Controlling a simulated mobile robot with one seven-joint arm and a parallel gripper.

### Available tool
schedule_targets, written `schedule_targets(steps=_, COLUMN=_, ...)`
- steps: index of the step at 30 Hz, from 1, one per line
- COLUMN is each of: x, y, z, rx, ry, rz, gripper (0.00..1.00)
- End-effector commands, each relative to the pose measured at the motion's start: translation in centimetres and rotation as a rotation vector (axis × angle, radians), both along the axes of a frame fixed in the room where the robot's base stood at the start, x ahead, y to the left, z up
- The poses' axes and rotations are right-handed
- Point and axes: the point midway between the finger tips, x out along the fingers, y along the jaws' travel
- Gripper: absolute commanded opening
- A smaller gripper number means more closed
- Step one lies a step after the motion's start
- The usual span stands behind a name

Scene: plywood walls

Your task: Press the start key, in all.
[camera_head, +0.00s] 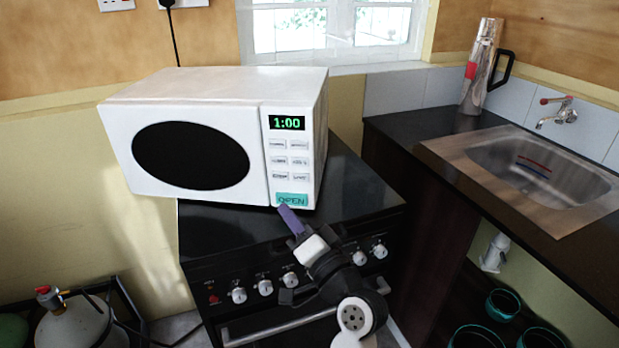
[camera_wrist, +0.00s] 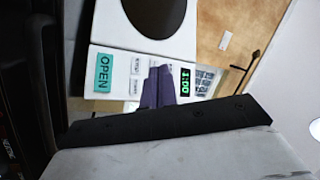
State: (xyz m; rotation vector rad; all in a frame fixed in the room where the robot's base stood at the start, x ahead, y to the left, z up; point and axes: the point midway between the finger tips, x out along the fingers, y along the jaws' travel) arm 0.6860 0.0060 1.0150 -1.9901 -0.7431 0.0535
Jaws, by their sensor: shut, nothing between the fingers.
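The white microwave (camera_head: 185,110) stands on the black cooker, its door closed. Its green display (camera_head: 287,122) reads 1:00. Below the display is a panel of small pale keys (camera_head: 290,160) in rows of two, their labels too small to read. A teal OPEN key (camera_head: 291,199) is at the bottom. My gripper (camera_head: 284,211) is shut and empty, its purple fingertips just below the OPEN key in the head view. In the wrist view, the fingers (camera_wrist: 159,75) cover part of the key panel between the OPEN key (camera_wrist: 103,73) and the display (camera_wrist: 185,82). I cannot tell whether they touch it.
The black cooker (camera_head: 225,222) has a row of knobs along its front. A dark counter with a steel sink (camera_head: 540,172) is to the right, with a steel flask (camera_head: 480,68) at the back. A gas cylinder (camera_head: 75,322) stands at the lower left.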

Motion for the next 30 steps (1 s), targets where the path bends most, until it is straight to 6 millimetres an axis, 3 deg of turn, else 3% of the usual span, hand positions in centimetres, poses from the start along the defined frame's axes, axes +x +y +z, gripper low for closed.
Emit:
schedule_targets(steps=16, x=0.2, y=-0.7, z=-0.3, rx=0.005, ry=0.016, rz=0.003, gripper=0.0)
schedule_targets(steps=30, x=6.0, y=-1.8, z=0.0, rx=0.006, ry=0.015, rz=0.003, gripper=0.0)
